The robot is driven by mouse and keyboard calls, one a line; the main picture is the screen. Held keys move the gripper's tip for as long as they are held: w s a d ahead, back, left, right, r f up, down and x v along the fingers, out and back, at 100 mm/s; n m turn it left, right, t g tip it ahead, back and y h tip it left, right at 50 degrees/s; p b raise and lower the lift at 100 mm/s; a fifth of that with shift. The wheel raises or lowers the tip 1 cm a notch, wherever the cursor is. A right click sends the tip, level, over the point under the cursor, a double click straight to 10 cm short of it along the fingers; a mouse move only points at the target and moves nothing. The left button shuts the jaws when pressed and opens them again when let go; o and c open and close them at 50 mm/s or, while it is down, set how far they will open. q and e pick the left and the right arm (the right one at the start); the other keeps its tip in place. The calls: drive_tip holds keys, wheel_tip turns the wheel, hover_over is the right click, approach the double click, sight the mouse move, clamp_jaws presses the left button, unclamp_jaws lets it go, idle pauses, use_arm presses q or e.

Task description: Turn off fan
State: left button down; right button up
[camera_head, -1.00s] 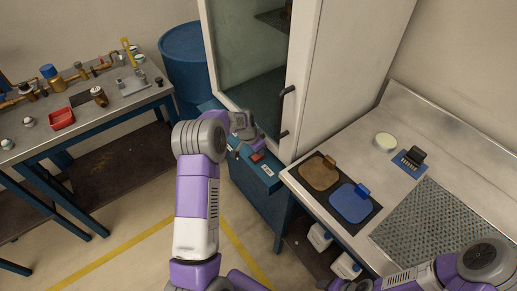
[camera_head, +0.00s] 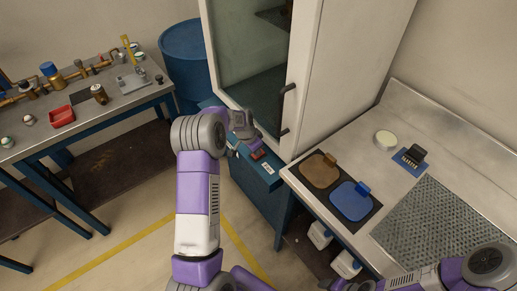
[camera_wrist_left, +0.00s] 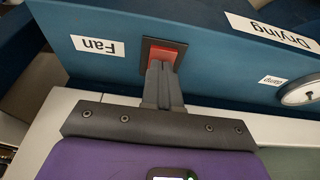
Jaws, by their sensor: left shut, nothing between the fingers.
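The red fan switch (camera_head: 257,155) sits in a dark frame on the blue front panel (camera_head: 268,178) below the glass-doored cabinet. In the left wrist view the red switch (camera_wrist_left: 165,54) is beside an upside-down "Fan" label (camera_wrist_left: 97,46). My left gripper (camera_wrist_left: 157,66) is shut and empty, its fingertips at the switch and covering part of its lower side. I cannot tell whether they touch or press it. In the head view the left gripper (camera_head: 248,146) is partly hidden by its own wrist. My right arm shows at the lower right, but its gripper is out of view.
The cabinet with a dark handle (camera_head: 287,108) rises just behind the panel. A "Drying" label (camera_wrist_left: 267,29) and a round dial (camera_wrist_left: 300,92) are on the same panel. A steel counter (camera_head: 393,160) stands right, a workbench (camera_head: 112,98) left, a blue barrel (camera_head: 187,62) between.

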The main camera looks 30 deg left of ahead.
use_arm(q)
drive_tip(key=shift+r, duration=0.1)
drive_tip(key=shift+r, duration=0.2)
drive_tip(key=p+v, duration=0.1)
drive_tip(key=v, duration=0.1)
drive_tip(key=w+p+v, duration=0.1)
drive_tip(key=p+v, duration=0.1)
drive_tip(key=shift+s+d+r, duration=0.1)
drive_tip(key=shift+d+r, duration=0.05)
drive_tip(key=shift+r, duration=0.15)
drive_tip(key=v, duration=0.9)
drive_tip(key=shift+s+p, duration=0.35)
drive_tip(key=shift+f, duration=0.1)
drive_tip(key=shift+w+d, duration=0.25)
drive_tip(key=shift+w, duration=0.5)
